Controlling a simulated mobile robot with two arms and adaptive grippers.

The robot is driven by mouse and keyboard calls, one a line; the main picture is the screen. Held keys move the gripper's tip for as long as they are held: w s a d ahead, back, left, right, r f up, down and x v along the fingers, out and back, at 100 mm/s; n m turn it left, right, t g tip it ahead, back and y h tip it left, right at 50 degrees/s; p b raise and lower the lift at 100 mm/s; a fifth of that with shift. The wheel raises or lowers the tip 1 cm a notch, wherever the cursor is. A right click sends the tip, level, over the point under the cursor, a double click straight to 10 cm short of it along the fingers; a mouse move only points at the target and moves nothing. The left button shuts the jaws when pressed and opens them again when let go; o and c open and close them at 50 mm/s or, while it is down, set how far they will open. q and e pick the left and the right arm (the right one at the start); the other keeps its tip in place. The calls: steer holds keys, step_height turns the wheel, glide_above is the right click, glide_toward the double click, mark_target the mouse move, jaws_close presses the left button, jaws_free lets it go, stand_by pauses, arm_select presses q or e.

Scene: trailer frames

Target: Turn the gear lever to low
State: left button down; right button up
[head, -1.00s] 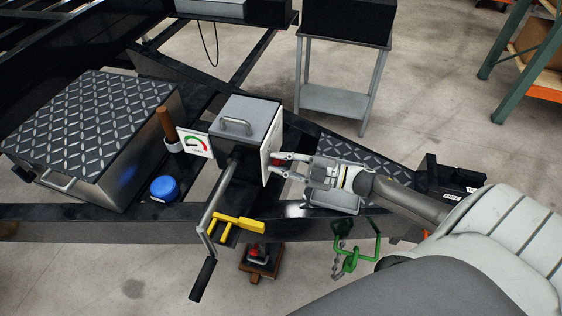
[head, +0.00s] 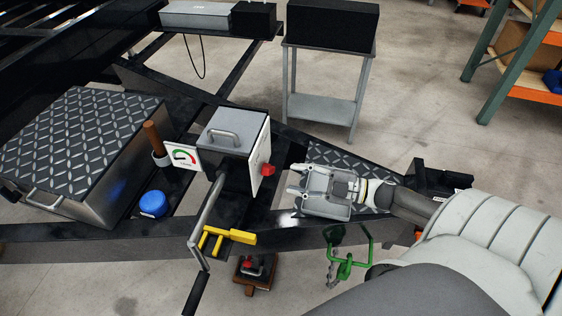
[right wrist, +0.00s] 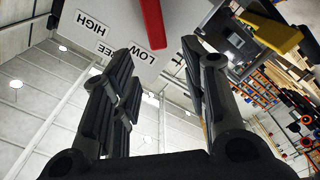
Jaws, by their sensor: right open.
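HIGH is further left, and FREE is partly hidden by a finger. My right gripper (head: 294,200) is open and empty, to the right of the lever and apart from it. Its two fingers (right wrist: 165,85) also show in the right wrist view. My left gripper is not in view.
A crank handle (head: 205,215) and a yellow bracket (head: 229,236) are left of the gripper, in front of the box. A green hook part (head: 347,258) hangs below. A blue cap (head: 153,204) and a treadplate box (head: 75,135) are further left. A grey stand (head: 325,104) is behind.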

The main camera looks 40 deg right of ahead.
steer(key=shift+v, duration=2.15)
